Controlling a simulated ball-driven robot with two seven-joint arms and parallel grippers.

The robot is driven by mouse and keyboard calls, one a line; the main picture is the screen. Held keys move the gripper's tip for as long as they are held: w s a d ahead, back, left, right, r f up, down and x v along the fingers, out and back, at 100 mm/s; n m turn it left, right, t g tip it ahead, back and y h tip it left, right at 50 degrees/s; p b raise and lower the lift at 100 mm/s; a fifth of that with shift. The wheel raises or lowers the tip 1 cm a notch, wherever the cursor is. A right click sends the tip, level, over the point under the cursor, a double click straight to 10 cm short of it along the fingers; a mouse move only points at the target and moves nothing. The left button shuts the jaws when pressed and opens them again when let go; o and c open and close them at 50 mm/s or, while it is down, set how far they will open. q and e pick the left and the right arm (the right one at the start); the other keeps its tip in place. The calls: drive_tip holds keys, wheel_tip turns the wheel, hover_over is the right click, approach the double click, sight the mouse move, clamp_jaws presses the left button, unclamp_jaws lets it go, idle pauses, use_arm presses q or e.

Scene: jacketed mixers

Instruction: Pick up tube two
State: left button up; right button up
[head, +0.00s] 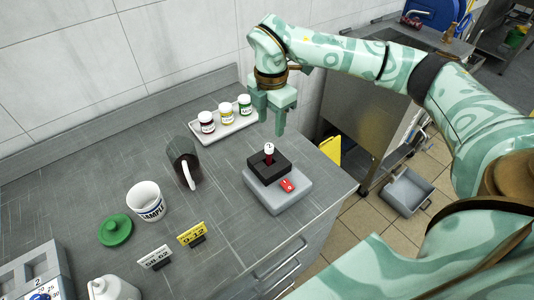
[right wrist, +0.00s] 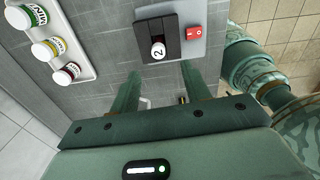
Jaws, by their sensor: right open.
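Tube two (head: 269,148) has a white cap marked 2 and a dark red body. It stands upright in a black block (head: 260,168) on a grey mixer base (head: 290,197) with a red switch. My right gripper (head: 272,124) is open and empty, above the tube and toward the wall side in the head view. In the right wrist view the tube cap (right wrist: 158,51) shows just past the open fingertips (right wrist: 160,68), roughly between them. The fingers are not seen touching it. The tube's lower part is hidden in the block. My left gripper is not in view.
A white tray (head: 232,128) holds three labelled jars near the wall. A dark jug (head: 181,158), a SAMPLE cup (head: 146,200), a green lid (head: 115,229) and two label cards (head: 192,233) stand to the left. The counter's right edge is near the mixer.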

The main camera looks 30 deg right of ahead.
hover_over(269, 153)
drive_tip(key=w, duration=0.1)
drive_tip(key=f, duration=0.4)
drive_tip(key=shift+d+f, duration=0.3)
drive_tip(key=shift+f, duration=0.1)
wheel_tip(269, 153, down, 4)
drive_tip(key=shift+r+b, duration=0.15)
drive_tip(key=shift+b, duration=0.3)
wheel_tip(269, 153, down, 4)
drive_tip(key=shift+f+b, duration=0.1)
drive_tip(key=shift+b, duration=0.2)
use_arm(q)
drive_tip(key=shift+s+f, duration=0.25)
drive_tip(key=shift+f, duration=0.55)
use_arm(e)
clamp_jaws()
